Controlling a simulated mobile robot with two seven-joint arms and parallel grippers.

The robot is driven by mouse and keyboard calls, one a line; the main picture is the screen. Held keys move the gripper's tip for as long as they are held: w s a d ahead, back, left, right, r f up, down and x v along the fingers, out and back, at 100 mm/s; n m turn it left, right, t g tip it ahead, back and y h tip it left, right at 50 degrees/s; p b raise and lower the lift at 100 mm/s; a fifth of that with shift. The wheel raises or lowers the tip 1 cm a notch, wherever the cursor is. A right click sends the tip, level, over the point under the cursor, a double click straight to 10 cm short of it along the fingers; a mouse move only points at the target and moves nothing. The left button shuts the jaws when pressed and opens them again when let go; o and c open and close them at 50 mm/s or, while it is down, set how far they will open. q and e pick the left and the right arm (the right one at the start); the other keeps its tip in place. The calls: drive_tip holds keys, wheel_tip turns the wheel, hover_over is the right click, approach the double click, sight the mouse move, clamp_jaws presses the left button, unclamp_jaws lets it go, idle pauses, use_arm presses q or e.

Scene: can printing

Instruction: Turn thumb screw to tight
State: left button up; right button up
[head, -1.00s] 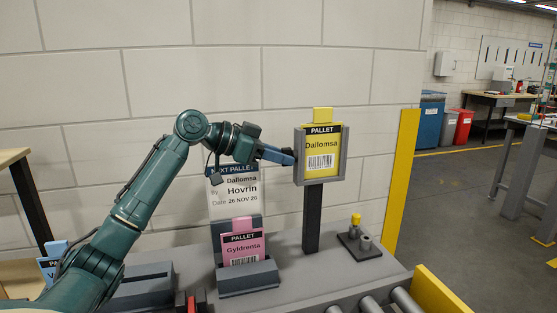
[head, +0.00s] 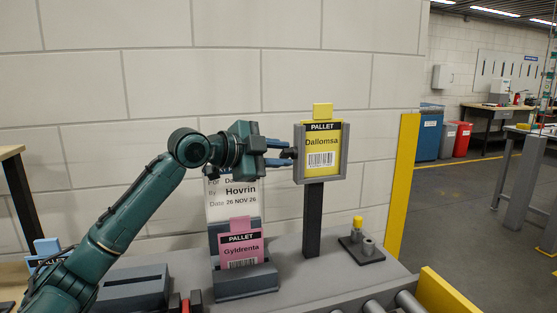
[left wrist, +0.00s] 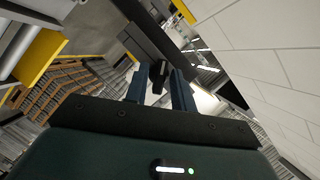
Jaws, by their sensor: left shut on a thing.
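The black thumb screw (head: 289,153) sits on the left side of a grey sign holder. The holder's frame (head: 345,152) stands upright on a dark post and carries a yellow "PALLET Dallomsa" card (head: 322,145). My left gripper (head: 286,153) reaches in from the left and is shut on the thumb screw, its two blue fingers one above the other. In the left wrist view the fingers (left wrist: 161,84) stand on both sides of the dark screw (left wrist: 159,76). How tight the screw is cannot be seen. My right gripper is not in view.
A pink "Gyldrenta" card (head: 240,248) stands in a grey slot block below my left gripper, before a white "Hovrin" sign (head: 232,203). A small base with a yellow-topped peg (head: 357,224) is right of the post. Rollers (head: 408,302) lie at the front right.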

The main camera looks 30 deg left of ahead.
use_arm(q)
drive_tip(key=shift+f+m+t+b, duration=0.15)
drive_tip(key=shift+m+t+b, duration=0.45)
drive_tip(key=shift+m, duration=0.5)
drive_tip(key=shift+m+t, duration=0.5)
drive_tip(key=shift+m, duration=0.4)
drive_tip(key=shift+m+t, duration=0.4)
drive_tip(key=shift+m, duration=0.5)
drive_tip(key=shift+b, duration=0.3)
drive_tip(key=o, duration=0.7)
